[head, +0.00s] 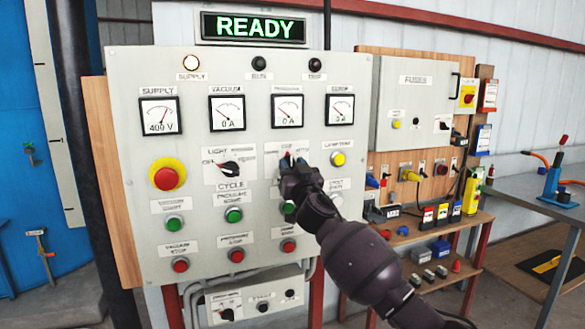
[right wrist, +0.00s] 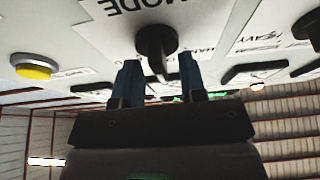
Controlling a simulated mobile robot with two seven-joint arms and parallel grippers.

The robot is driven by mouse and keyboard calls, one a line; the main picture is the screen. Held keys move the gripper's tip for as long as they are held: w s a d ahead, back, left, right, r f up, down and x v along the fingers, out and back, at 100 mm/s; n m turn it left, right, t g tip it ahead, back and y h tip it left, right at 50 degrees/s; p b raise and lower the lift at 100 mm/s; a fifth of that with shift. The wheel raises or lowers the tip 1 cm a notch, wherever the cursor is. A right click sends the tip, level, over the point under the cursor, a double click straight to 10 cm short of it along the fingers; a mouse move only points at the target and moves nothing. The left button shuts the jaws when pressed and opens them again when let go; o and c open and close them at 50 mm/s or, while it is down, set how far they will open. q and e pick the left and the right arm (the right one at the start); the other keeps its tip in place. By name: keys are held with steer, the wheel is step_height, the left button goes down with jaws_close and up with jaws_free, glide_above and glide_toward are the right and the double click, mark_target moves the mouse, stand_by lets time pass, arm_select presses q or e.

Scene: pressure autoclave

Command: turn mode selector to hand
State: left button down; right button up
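The mode selector is a black rotary knob (right wrist: 156,42) under an upside-down MODE label (right wrist: 138,8) in the right wrist view. In the head view my right gripper (head: 294,162) reaches the panel there and hides most of the knob. In the right wrist view my right gripper (right wrist: 160,85) is open, with one blue finger on each side of the knob's handle. Gaps show between handle and fingers; I see no grip. How deep the fingers reach around the knob is hard to tell. My left gripper is out of view.
The grey panel (head: 130,210) also bears a light selector (head: 231,169) just left, a yellow button (head: 338,159) just right, and green and red buttons below. A red emergency button (head: 166,178) is at far left. A READY sign (head: 253,28) is lit above.

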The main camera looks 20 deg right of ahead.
jaws_close()
steer(key=shift+n, duration=0.3)
steer(key=n+y+p, duration=0.1)
steer(key=n, duration=0.1)
steer(key=n+y+p, duration=0.1)
steer(key=n+y, duration=0.1)
steer(key=n, duration=0.1)
steer(key=shift+r+g, duration=0.2)
steer(key=shift+g, duration=0.1)
steer(key=n+g+y+p, duration=0.1)
steer(key=n+y+p, duration=0.1)
steer(key=n+p, duration=0.2)
steer(key=shift+n, duration=0.8)
steer(key=shift+f+n+g+y+p, duration=0.1)
steer(key=shift+n+g+y+p, duration=0.25)
steer(key=shift+n+p, duration=0.3)
steer(key=shift+f+n+g+y+p, duration=0.15)
steer(key=shift+n+g+y+p, duration=0.2)
steer(key=shift+n, duration=0.4)
